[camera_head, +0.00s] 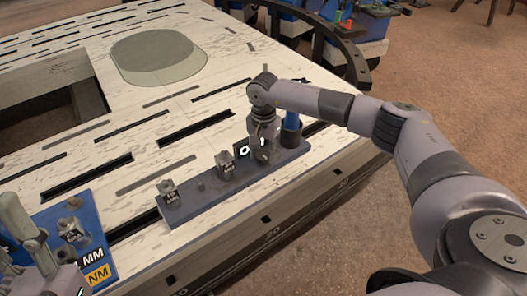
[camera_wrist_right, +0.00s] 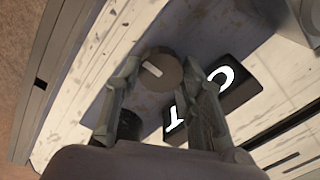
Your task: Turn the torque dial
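A round grey-brown dial (camera_wrist_right: 158,72) with a white pointer mark shows in the right wrist view, on the blue-grey bar. A dark plate (camera_wrist_right: 225,88) with white characters lies beside it. My right gripper (camera_wrist_right: 160,82) is over the dial, its fingers apart on either side of it; I cannot tell whether they touch it. In the head view my right gripper (camera_head: 261,152) points down over the bar (camera_head: 205,203) and hides the dial. My left gripper (camera_head: 30,240) is at the lower left edge, partly cut off; its opening is unclear.
The bar also carries small labelled blocks (camera_head: 226,165) and a blue cylinder (camera_head: 291,121) in a dark holder. A blue board (camera_head: 101,255) with MM and NM labels lies near my left gripper. The pale slotted bench (camera_head: 120,155) has free room behind the bar.

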